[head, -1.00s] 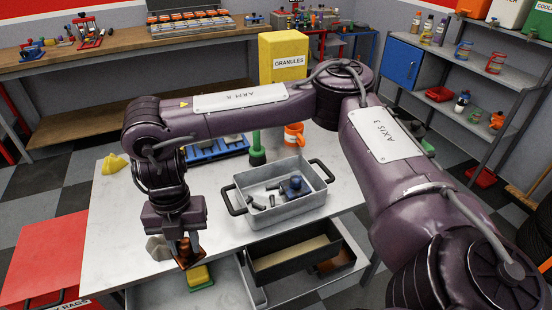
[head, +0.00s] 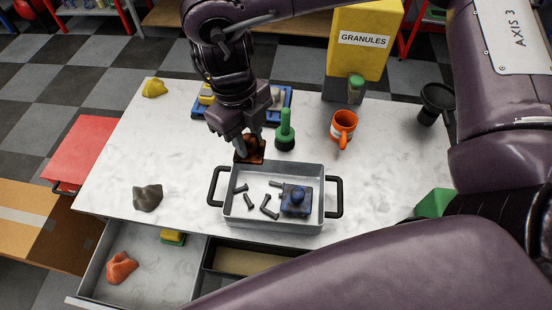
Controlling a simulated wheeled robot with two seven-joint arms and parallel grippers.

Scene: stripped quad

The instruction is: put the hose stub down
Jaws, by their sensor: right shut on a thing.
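My right gripper (head: 249,141) points down over the table, just behind the back left corner of the grey metal tray. It is shut on a rust-brown piece, the hose stub (head: 249,155), which has a flat squarish lower part and a rounded part between the fingers. The fingers hide some of it. I cannot tell whether it touches the tabletop (head: 185,150). My left gripper is not in view.
The grey tray (head: 233,216) holds several dark bolts (head: 266,203) and a blue knobbed part (head: 297,199). A green-handled tool (head: 285,130) stands right of the gripper, with an orange mug (head: 343,127) beyond. A grey rag (head: 147,197) lies left; the table between is clear.

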